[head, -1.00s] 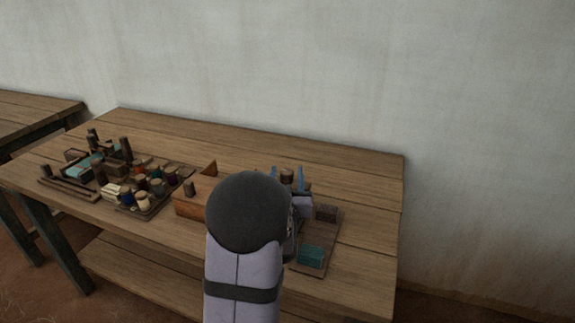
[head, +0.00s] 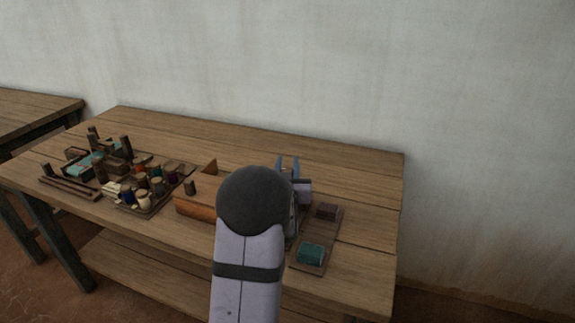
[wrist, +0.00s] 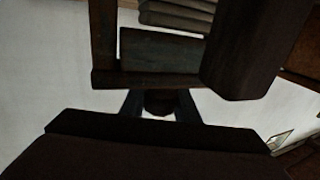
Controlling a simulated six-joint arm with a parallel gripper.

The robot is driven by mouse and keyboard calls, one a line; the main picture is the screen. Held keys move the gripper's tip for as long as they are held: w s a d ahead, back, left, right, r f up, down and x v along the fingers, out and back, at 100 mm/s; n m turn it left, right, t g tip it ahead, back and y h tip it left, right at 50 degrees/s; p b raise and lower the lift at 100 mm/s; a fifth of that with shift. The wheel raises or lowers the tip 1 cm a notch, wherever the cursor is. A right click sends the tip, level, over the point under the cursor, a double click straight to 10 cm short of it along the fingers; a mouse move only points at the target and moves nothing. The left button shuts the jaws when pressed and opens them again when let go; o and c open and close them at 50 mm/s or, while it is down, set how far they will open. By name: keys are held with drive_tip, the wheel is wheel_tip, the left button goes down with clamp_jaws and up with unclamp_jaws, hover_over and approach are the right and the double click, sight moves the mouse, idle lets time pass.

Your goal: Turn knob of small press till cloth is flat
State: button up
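My gripper (head: 288,168) is at the right part of the bench, beyond my arm, with its two blue fingers close together. In the wrist view, a dark round knob (wrist: 160,103) sits between the fingertips, which appear to press on its sides. The knob stands against a wooden beam of the small press (wrist: 150,80). Past the beam are a grey-green panel (wrist: 160,50) and grey folded layers (wrist: 178,14) that look like cloth. In the head view my arm hides most of the press. How flat the cloth is cannot be told.
A tray (head: 297,267) with a teal piece (head: 312,253) and a dark block (head: 326,212) lies right of my arm. Several spools and small tools crowd the bench's left. The bench's back right is clear.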

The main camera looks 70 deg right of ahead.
drive_tip(key=shift+f+m+g+b, duration=0.1)
drive_tip(key=shift+m+g+b, duration=0.3)
drive_tip(key=shift+g+b, duration=0.1)
drive_tip(key=shift+s+m+g, duration=0.3)
drive_tip(key=shift+m+g, duration=0.55)
drive_tip(key=shift+g, duration=0.5)
drive_tip(key=shift+s+m+g, duration=0.35)
drive_tip(key=shift+m+g, duration=0.45)
drive_tip(key=shift+g, duration=0.5)
drive_tip(key=shift+s+m+g, duration=0.3)
drive_tip(key=shift+m+g, duration=0.55)
drive_tip(key=shift+g, duration=0.5)
drive_tip(key=o, duration=1)
drive_tip(key=shift+o, duration=0.2)
drive_tip(key=shift+r, duration=0.2)
wheel_tip(320, 180, up, 10)
drive_tip(key=shift+p, duration=0.45)
drive_tip(key=shift+f, duration=0.1)
